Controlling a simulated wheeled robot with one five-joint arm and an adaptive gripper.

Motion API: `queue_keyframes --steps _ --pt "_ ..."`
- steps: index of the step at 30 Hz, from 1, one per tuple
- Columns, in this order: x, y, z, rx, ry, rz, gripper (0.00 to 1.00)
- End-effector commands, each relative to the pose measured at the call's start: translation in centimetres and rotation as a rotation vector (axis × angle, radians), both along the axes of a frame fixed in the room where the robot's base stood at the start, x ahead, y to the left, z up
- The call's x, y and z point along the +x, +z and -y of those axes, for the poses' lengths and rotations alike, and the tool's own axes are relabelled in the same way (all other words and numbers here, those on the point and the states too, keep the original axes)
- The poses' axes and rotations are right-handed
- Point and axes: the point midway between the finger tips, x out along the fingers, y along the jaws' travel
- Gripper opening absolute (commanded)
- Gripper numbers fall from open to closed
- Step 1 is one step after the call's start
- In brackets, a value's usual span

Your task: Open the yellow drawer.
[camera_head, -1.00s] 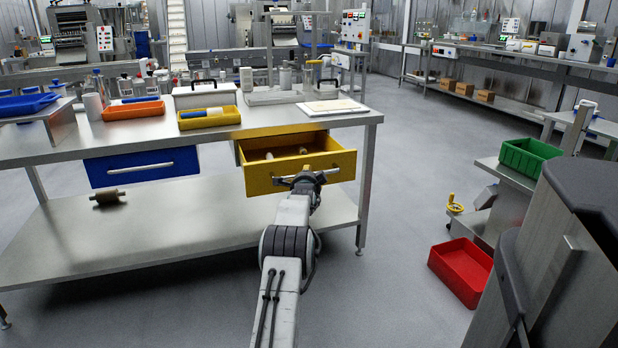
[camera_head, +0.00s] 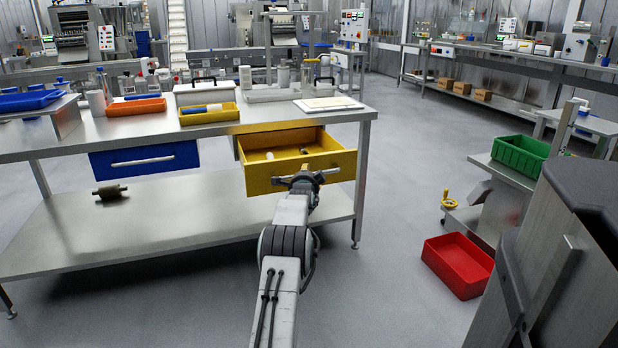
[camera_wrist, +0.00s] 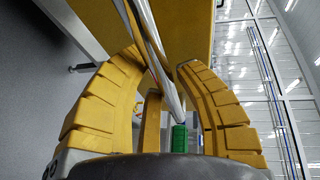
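The yellow drawer (camera_head: 318,172) under the steel workbench stands well open, its front pulled out toward me. A few small items, one of them white, lie inside it. My gripper (camera_head: 303,181) is at the drawer's front, at its metal handle (camera_head: 333,171). My gripper partly hides the handle in the head view.
The blue drawer (camera_head: 145,160) beside it is shut. The workbench (camera_head: 230,130) carries trays and bottles. A roller (camera_head: 110,191) lies on the lower shelf. At right, a red bin (camera_head: 458,265) is on the floor and a green bin (camera_head: 522,154) on a cart. The floor between is clear.

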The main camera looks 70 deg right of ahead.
Motion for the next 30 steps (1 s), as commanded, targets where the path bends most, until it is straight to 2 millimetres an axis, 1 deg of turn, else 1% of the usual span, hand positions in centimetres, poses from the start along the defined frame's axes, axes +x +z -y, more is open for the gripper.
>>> queue_keyframes --steps 1,6,7,20,26,30 --pt "-0.1 0.0 0.0 0.000 -0.001 0.001 0.34" --pt "-0.3 0.0 0.1 0.000 -0.003 0.001 0.49" --pt "-0.3 0.0 0.1 0.000 -0.004 0.001 0.50" --pt "-0.5 0.1 -0.3 0.000 -0.005 0.001 0.50" --pt "-0.7 0.4 -1.3 0.001 -0.005 0.001 0.50" --pt "-1.0 0.6 -2.5 0.000 -0.005 0.001 0.50"
